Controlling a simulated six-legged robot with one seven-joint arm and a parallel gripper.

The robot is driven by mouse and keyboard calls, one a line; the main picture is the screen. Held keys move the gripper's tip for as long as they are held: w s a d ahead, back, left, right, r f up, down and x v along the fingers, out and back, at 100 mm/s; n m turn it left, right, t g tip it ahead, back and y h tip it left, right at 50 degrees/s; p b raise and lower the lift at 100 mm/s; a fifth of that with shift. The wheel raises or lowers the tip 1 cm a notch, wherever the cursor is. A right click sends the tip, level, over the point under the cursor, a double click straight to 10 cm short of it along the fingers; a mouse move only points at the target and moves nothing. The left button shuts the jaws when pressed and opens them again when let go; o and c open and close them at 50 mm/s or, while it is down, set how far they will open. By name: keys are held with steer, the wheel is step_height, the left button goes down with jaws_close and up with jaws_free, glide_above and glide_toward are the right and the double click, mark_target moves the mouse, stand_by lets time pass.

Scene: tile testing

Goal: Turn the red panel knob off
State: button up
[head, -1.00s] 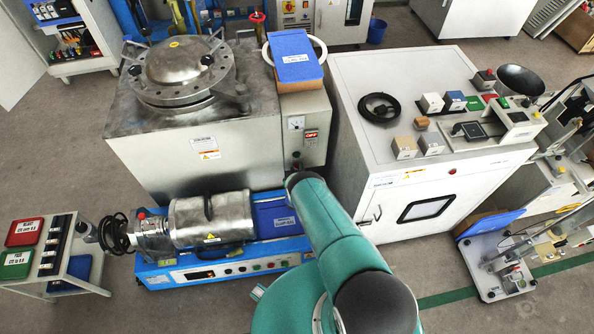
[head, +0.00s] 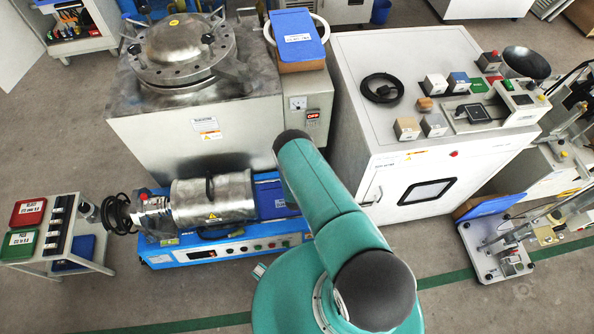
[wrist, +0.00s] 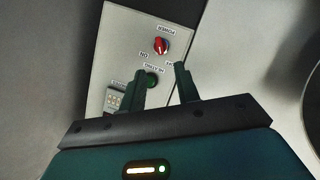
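The red knob (wrist: 161,46) is on a pale grey panel (wrist: 125,45) in the wrist view, just past my fingertips. A white marking shows on it, and the labels around it are upside down, one reading POWER and one ON. I cannot tell whether the tips touch the panel. In the head view my arm hides my gripper and the knob.
In the head view a grey control box (head: 312,82) with a gauge and a red display stands beside the steel tank (head: 195,130). A blue machine with a steel cylinder (head: 214,199) is in front. A white cabinet (head: 350,70) stands on the right.

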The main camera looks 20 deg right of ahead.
steer(key=v, duration=0.3)
steer(key=shift+s+a+r, duration=0.15)
steer(key=shift+s, duration=0.2)
